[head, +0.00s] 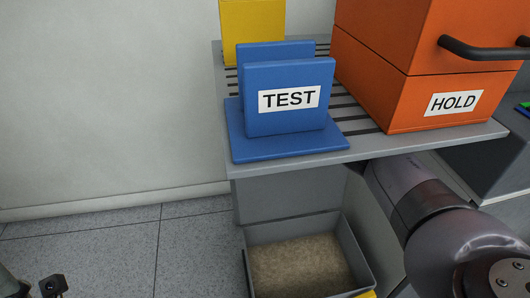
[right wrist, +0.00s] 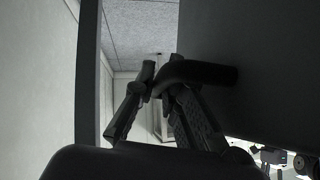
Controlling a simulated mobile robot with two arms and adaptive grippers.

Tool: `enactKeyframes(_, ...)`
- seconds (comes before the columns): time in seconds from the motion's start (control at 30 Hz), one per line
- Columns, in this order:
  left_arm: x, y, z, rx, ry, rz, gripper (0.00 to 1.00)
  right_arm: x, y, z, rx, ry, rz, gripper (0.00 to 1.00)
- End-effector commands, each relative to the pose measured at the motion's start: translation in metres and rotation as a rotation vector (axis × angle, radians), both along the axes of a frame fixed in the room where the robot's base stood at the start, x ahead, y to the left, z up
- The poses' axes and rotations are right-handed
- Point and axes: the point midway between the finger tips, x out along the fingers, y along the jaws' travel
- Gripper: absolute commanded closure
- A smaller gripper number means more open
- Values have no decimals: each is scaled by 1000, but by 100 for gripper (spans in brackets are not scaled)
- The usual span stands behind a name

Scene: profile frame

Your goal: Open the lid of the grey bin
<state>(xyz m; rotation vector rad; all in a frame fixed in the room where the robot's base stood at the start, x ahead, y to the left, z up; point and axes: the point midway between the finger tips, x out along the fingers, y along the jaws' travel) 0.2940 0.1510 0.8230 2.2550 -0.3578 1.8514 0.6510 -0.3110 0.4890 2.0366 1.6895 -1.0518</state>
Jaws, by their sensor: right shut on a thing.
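The grey bin (head: 262,232) is under the shelf in the head view. Its top is open and a brown, rough-looking inside shows. A grey panel (head: 372,228), seemingly its lid, stands steeply raised at the bin's right side, next to my right arm. In the right wrist view my right gripper (right wrist: 161,82) is shut on a black bar handle (right wrist: 210,72) fixed to a dark panel (right wrist: 265,60). My right fingers are hidden in the head view. A small dark part at the bottom left corner looks like my left gripper (head: 50,286), mostly cut off.
The grey slatted shelf (head: 410,143) above carries a blue TEST holder (head: 290,98), an orange HOLD bin (head: 400,70) with a black handle, and a yellow item (head: 252,28). A bit of yellow shows at the grey bin's front (head: 366,294). The floor at left is clear.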

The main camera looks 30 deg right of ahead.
Motion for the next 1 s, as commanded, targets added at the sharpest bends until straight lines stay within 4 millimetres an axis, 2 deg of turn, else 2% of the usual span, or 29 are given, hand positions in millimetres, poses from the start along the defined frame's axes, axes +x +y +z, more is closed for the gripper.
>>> enactKeyframes(0.5, -2, 1, 2, -4, -8, 1, 60, 2, 1, 1, 1, -5, -2, 100)
enactKeyframes(0.53, -2, 1, 2, -4, -8, 1, 60, 2, 1, 1, 1, -5, -2, 88)
enactKeyframes(0.63, -2, 1, 2, -5, -9, 1, 60, 1, 1, 0, 2, -4, -1, 81)
enactKeyframes(1.0, 0, 2, 2, -6, -3, 5, 60, 0, 0, 1, 0, -2, -2, 80)
